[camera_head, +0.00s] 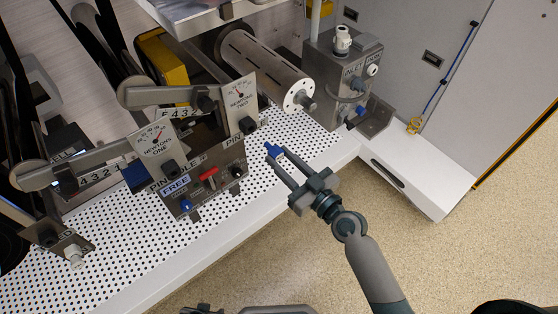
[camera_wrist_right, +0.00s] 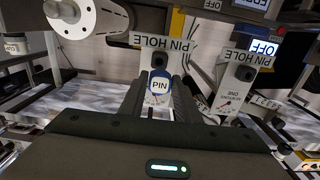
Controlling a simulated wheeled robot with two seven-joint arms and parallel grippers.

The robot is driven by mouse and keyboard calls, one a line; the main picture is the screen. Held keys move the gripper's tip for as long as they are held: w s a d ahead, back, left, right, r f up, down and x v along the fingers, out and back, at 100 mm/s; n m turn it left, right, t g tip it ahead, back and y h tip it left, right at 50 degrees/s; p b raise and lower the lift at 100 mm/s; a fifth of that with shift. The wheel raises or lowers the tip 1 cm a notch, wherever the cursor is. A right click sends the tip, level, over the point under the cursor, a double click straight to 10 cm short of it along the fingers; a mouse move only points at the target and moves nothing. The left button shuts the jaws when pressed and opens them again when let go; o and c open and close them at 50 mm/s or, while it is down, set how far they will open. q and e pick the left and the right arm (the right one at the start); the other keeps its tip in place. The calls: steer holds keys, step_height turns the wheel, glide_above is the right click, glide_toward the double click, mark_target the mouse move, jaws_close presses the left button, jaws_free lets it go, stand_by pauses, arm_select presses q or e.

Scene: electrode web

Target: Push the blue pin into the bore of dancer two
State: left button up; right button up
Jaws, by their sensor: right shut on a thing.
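My right gripper (camera_head: 279,161) is shut on the blue pin (camera_head: 272,150), which sticks out beyond its fingertips. In the right wrist view the pin's blue end, marked PIN (camera_wrist_right: 159,85), sits between the fingers. Dancer two's plate (camera_head: 240,98), with a NEWTON TWO gauge, stands left of and behind the pin. A PIN HOLE label and a dark round fitting (camera_head: 248,125) are on its lower part. The plate also shows beyond the pin in the right wrist view (camera_wrist_right: 181,57). A gap shows between pin and plate in the head view. The bore's mouth is not clear.
Dancer one's plate (camera_head: 154,146) stands to the left. A control block (camera_head: 207,180) with a red lever and blue knob sits below. A grey roller (camera_head: 265,70) and a metal pump-like box (camera_head: 335,80) stand behind. The perforated deck's front strip (camera_head: 150,265) is clear.

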mark_target(269, 148)
steer(key=shift+d+f, duration=0.1)
stand_by(0.5)
steer(key=shift+s+f, duration=0.1)
steer(key=shift+f, duration=0.05)
steer(key=shift+w, duration=0.2)
steer(key=shift+x, duration=2.6)
steer(key=shift+w, duration=0.1)
steer(key=shift+x, duration=2.1)
